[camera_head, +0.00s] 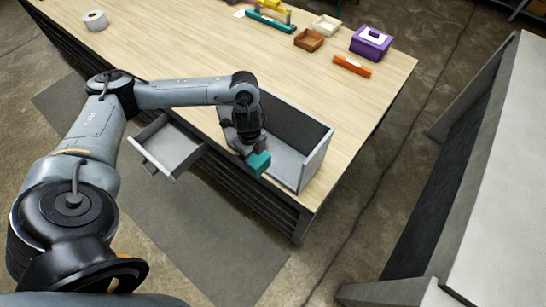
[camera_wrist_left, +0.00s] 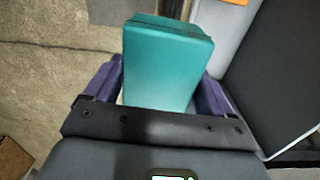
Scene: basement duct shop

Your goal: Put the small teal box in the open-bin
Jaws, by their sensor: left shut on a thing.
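The small teal box (camera_head: 259,163) is held in my left gripper (camera_head: 250,152) at the near edge of the workbench. In the left wrist view the teal box (camera_wrist_left: 165,62) sits between the two purple-padded fingers of my left gripper (camera_wrist_left: 160,90), which is shut on it. The grey open-bin (camera_head: 318,158) stands on the bench's near right corner, with its open front toward me. The box is at the bin's front left, by the opening; its exact height over the bin floor is hard to tell. My right gripper is not in view.
An open grey drawer (camera_head: 168,148) juts from the wooden workbench (camera_head: 200,50) left of the bin. A purple box (camera_head: 371,42), an orange block (camera_head: 352,66), a brown tray (camera_head: 309,40) and a white roll (camera_head: 95,20) lie farther back. A grey cabinet (camera_head: 490,180) stands at right.

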